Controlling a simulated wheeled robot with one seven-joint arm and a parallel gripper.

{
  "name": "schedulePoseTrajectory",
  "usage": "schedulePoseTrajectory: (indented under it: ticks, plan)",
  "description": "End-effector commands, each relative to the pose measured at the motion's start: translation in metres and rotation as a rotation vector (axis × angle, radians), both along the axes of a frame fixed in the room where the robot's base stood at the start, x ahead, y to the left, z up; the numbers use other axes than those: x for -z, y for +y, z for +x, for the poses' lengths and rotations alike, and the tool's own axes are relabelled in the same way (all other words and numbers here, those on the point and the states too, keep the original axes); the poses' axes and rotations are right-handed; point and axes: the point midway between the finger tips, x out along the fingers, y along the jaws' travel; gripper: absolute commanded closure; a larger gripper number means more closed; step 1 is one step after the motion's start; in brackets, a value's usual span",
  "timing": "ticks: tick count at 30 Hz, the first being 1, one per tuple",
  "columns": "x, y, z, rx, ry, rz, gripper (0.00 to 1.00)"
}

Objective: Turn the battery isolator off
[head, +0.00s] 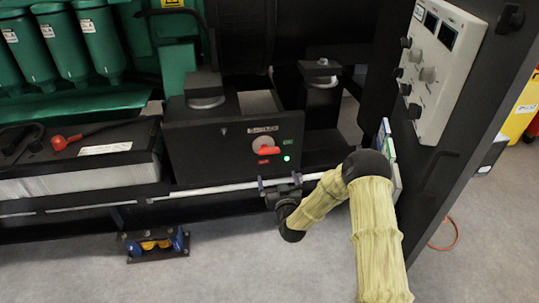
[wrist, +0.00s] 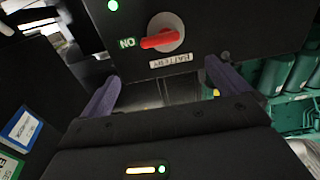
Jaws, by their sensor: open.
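The battery isolator is a red handle (head: 268,151) on a grey disc, set in a black box front (head: 208,150) below a small label. In the wrist view, which is upside down, the red handle (wrist: 158,40) points at the green ON mark (wrist: 127,43). A green lamp (head: 287,158) is lit beside it. A red mark (head: 263,161) sits below the handle in the head view. My gripper (head: 280,180) is open and empty, just below the isolator. In the wrist view its two purple fingers (wrist: 162,74) stand wide apart, clear of the handle.
A battery with a red terminal clamp (head: 60,142) lies left of the box. A light rail (head: 220,189) runs below the box. A black panel with a grey control box (head: 438,70) stands right of my arm. A blue and yellow item (head: 155,244) sits on the floor.

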Motion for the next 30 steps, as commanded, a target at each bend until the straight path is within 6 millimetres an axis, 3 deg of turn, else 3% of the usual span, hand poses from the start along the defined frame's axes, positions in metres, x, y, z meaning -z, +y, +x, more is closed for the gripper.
schedulePoseTrajectory:
  ticks: [15, 30]
  plan:
    - [0.001, 0.018, 0.075, 0.006, -0.002, 0.002, 0.00]
    - [0.001, 0.041, 0.131, -0.003, -0.001, 0.000, 0.00]
